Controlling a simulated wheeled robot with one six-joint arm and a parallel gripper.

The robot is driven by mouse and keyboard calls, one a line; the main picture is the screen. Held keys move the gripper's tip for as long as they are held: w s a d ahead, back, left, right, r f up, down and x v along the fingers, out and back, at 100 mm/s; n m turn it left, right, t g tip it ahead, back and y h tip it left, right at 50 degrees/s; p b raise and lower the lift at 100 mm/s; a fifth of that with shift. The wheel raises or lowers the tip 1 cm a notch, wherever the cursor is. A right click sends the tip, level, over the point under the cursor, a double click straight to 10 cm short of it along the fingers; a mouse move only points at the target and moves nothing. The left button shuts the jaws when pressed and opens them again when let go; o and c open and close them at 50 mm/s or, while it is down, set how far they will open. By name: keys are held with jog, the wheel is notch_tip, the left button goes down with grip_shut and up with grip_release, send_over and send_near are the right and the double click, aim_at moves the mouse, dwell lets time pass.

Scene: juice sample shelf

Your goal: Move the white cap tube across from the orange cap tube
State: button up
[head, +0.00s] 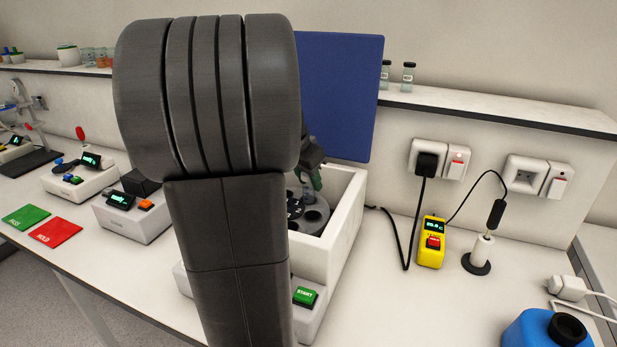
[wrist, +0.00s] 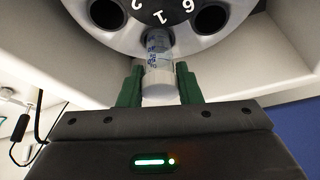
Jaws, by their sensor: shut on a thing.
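In the wrist view, my gripper (wrist: 159,88) has its green fingers shut on the white cap tube (wrist: 160,79), a clear tube with blue print. Its far end is at a dark hole of the round rotor (wrist: 183,38), near the number 1; I cannot tell how deep it sits. In the head view, my gripper (head: 315,178) is above the rotor (head: 316,201), inside the white centrifuge (head: 345,205). My arm hides much of the rotor. I see no orange cap tube in either view.
The blue lid (head: 340,95) stands open behind the rotor. A green START button (head: 305,296) is on the centrifuge's front. Two empty-looking rotor holes show in the wrist view. A yellow device (head: 432,242) and a blue container (head: 545,330) stand to the right.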

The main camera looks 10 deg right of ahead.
jog(key=shift+f+b, duration=0.85)
jog(key=shift+f, duration=0.35)
jog(key=o, duration=1.1)
jog(key=p+v, duration=0.1)
jog(key=v, duration=1.3)
jog(key=shift+w+d, duration=0.1)
